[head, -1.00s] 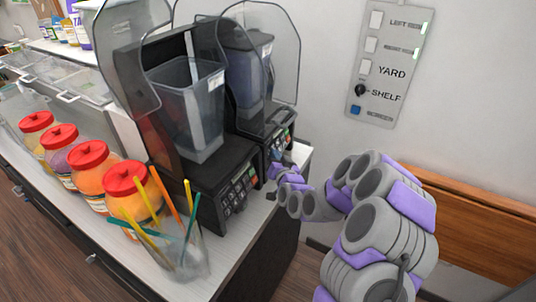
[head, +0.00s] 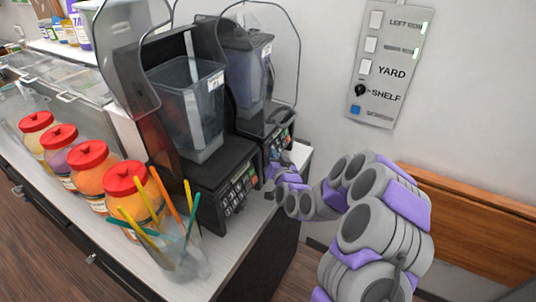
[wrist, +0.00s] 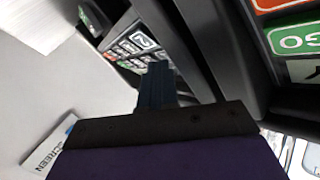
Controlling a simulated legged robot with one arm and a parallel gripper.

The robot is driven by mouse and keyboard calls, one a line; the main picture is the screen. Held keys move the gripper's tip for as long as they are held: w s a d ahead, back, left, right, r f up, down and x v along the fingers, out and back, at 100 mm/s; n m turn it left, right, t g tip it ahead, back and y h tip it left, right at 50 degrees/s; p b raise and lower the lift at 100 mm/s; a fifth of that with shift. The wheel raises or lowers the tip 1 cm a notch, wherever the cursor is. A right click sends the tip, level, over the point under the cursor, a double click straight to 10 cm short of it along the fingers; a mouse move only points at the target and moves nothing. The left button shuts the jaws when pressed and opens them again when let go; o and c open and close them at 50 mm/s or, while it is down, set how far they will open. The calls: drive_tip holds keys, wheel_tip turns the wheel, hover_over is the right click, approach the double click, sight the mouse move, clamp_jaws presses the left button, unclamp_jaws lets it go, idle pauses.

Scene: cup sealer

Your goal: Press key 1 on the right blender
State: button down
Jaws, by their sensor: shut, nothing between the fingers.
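The right blender (head: 246,75) stands behind and to the right of the left blender (head: 190,105) in the head view. Its keypad (head: 283,140) is on the front of its black base, partly hidden by my gripper. My gripper (head: 270,172) is beside the lower front of that base, shut and empty. In the wrist view, its dark shut fingertips (wrist: 157,72) overlap a small keypad (wrist: 135,45) with several keys. A large green GO key (wrist: 297,39) shows close at the right. I cannot tell whether the fingertips touch a key, and key 1 is not readable.
Several red-lidded jars (head: 90,165) and a cup of coloured straws (head: 175,250) stand on the counter (head: 235,255) at left. A switch panel (head: 385,60) hangs on the wall. A wooden bench (head: 470,215) is at right.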

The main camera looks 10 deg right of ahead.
drive_tip(key=shift+s+d+r, duration=0.2)
drive_tip(key=shift+s+d, duration=0.3)
drive_tip(key=shift+d, duration=0.1)
drive_tip(key=s+d, duration=0.1)
drive_tip(key=d+r+b, duration=0.1)
drive_tip(key=s+d+b, duration=0.1)
drive_tip(key=d, duration=0.1)
drive_tip(key=shift+s+r, duration=0.3)
drive_tip(key=shift+s, duration=0.05)
idle(0.3)
drive_tip(key=shift+a, duration=0.1)
idle(0.4)
